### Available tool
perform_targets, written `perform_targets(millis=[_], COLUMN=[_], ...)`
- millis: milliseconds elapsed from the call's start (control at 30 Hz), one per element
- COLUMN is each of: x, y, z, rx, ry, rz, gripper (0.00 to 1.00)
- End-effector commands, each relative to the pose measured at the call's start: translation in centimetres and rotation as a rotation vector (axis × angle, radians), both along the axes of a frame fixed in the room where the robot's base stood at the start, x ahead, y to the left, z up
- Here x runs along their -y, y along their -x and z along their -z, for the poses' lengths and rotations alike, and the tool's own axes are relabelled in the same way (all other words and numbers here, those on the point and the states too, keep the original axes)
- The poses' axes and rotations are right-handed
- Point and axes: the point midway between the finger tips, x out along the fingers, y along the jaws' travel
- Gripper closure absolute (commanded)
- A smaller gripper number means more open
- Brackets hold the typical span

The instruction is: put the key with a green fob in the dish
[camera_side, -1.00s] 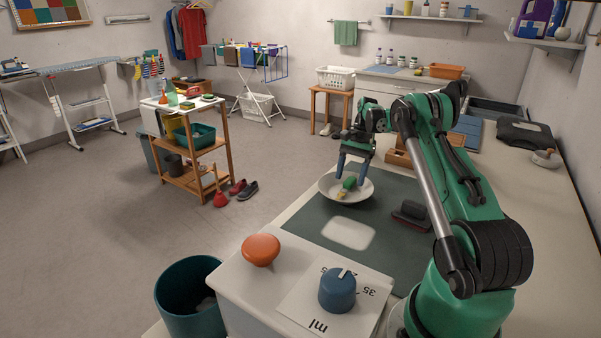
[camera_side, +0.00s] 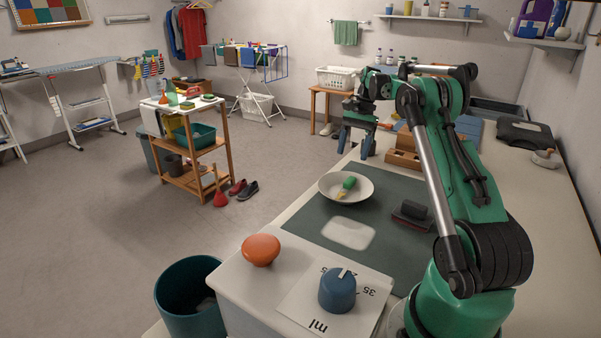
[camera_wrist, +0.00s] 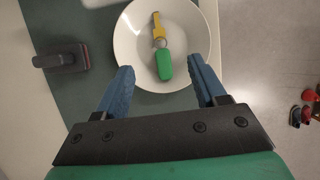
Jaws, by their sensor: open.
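The key (camera_wrist: 157,27) is yellow and has a green fob (camera_wrist: 165,65). It lies inside the white dish (camera_wrist: 194,75), and the fob also shows in the side view (camera_side: 349,182). The dish (camera_side: 362,193) rests on the dark green mat. My gripper (camera_side: 355,150) is open and empty, raised above and behind the dish in the side view. In the wrist view its two blue fingers (camera_wrist: 162,80) are spread apart below the dish, with nothing between them touching the key.
A dark brush-like block (camera_side: 411,214) stands on the mat (camera_side: 310,220) right of the dish. Wooden boxes (camera_side: 403,153) are behind it. The mat left of the dish is clear.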

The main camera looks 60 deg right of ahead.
Motion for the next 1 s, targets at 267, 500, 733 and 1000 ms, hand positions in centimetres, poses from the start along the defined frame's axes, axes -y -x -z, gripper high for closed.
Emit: perform_targets(millis=[267, 500, 733, 1000], x=[-4.2, -13.5, -22.1, -29.3], y=[-2.8, -4.9, -3.4, 0.3], z=[-2.7, -6.3, -7.3, -5.4], rx=[0.076, 0.249, 0.442, 0.677], ry=[0.108, 0.316, 0.508, 0.706], rz=[-0.178, -0.540, -0.899, -1.272], gripper=[0.36, 0.36, 0.36, 0.36])
